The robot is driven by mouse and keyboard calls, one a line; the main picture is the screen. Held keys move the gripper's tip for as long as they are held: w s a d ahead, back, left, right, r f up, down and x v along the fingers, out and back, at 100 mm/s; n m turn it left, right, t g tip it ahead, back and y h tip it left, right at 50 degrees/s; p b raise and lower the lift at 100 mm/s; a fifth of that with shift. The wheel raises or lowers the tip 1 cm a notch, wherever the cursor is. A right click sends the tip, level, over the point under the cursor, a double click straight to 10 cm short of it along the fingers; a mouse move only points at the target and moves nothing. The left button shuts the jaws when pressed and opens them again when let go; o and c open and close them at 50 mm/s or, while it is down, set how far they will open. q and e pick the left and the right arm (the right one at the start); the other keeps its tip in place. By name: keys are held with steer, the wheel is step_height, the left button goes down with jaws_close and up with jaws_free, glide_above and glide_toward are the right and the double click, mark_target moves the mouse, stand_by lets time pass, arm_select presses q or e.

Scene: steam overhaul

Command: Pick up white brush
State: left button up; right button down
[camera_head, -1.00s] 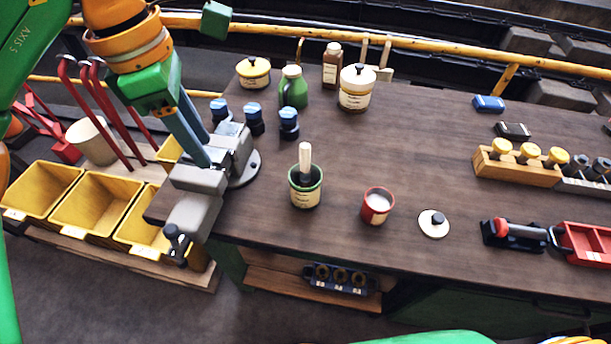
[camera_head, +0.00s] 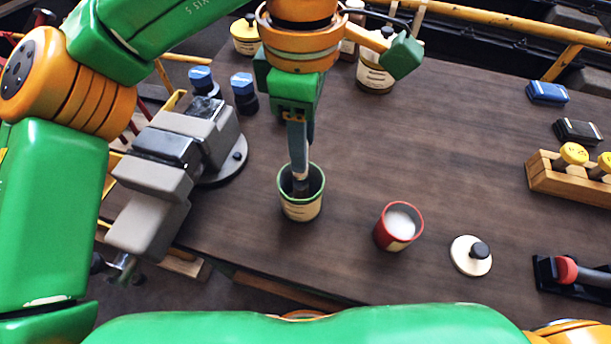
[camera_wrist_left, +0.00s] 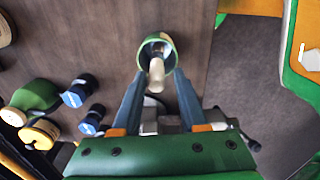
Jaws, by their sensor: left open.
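The white brush (camera_wrist_left: 156,76) stands in a cream pot with a green rim (camera_head: 301,205). In the left wrist view the pot (camera_wrist_left: 146,50) is straight ahead, with the brush's pale handle pointing toward me between the finger ends. My left gripper (camera_head: 299,172) points down over the pot in the head view and hides most of the brush. Its fingers are apart in the left wrist view (camera_wrist_left: 161,78), one on each side of the handle. I cannot tell whether either finger touches it. My right gripper is not in view.
A red cup (camera_head: 385,238) with white contents and a round lid (camera_head: 471,262) stand right of the pot. A grey vise (camera_head: 165,160) is at the left. Blue-capped bottles (camera_head: 245,98) stand behind.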

mark_target(301, 179)
arm_select(q)
steer(key=shift+f, duration=0.2)
steer(key=shift+w+d+f, duration=0.1)
steer(key=shift+w+f, duration=0.05)
steer(key=shift+f, duration=0.05)
steer(key=f, duration=0.2)
steer(key=f+p, duration=0.1)
steer(key=f, duration=0.2)
steer(key=shift+w+a+f+p, duration=0.1)
steer(key=shift+a+f+p, duration=0.2)
steer(key=shift+f+p, duration=0.05)
steer(key=shift+f, duration=0.45)
jaws_close()
